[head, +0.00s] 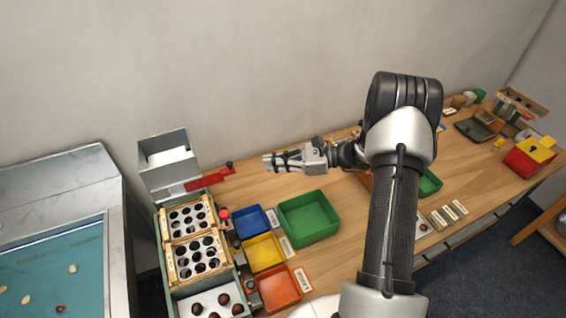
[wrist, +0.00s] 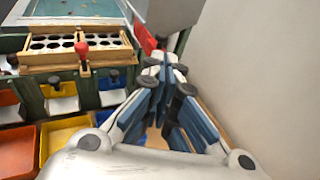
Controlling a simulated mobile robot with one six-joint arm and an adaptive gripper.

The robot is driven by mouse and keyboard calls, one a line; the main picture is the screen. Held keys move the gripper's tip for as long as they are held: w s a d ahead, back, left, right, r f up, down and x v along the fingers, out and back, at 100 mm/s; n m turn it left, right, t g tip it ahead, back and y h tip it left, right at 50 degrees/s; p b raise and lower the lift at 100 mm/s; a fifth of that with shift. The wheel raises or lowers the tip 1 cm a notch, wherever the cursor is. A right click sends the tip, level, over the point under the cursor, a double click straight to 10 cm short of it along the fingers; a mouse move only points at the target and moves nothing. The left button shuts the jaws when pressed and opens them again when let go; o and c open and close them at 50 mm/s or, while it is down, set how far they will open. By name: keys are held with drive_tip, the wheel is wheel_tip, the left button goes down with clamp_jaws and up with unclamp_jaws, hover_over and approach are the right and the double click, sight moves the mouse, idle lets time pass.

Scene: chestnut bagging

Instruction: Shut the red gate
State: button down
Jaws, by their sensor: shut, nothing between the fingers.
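The red gate (head: 207,180) is a flat red bar with a dark knob at its right end. It sits at the lower front of the grey hopper (head: 166,165) and sticks out to the right, past the hopper's side. In the wrist view the red gate (wrist: 145,36) shows just beyond my fingertips, beside the grey hopper (wrist: 172,14). My gripper (head: 268,163) is shut and empty, to the right of the gate's knob, with a gap between them in the head view. In the wrist view my gripper (wrist: 162,62) points toward the knob and partly covers the area near it.
Below the hopper stand wooden sieve trays (head: 188,218) with round holes. Blue (head: 254,221), yellow (head: 263,252), orange (head: 280,290) and green (head: 309,218) bins stand on the bench. A red-knobbed handle (wrist: 81,48) stands at the upper sieve's edge. The wall is close behind the bench.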

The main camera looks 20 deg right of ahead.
sight(232, 167)
drive_tip(key=b+x, duration=0.2)
drive_tip(key=x, duration=0.6)
drive_tip(key=shift+w+a, duration=0.2)
drive_tip(key=shift+a, duration=0.1)
drive_tip(key=a+p, duration=0.1)
drive_tip(key=a, duration=0.4)
drive_tip(key=shift+a, duration=0.3)
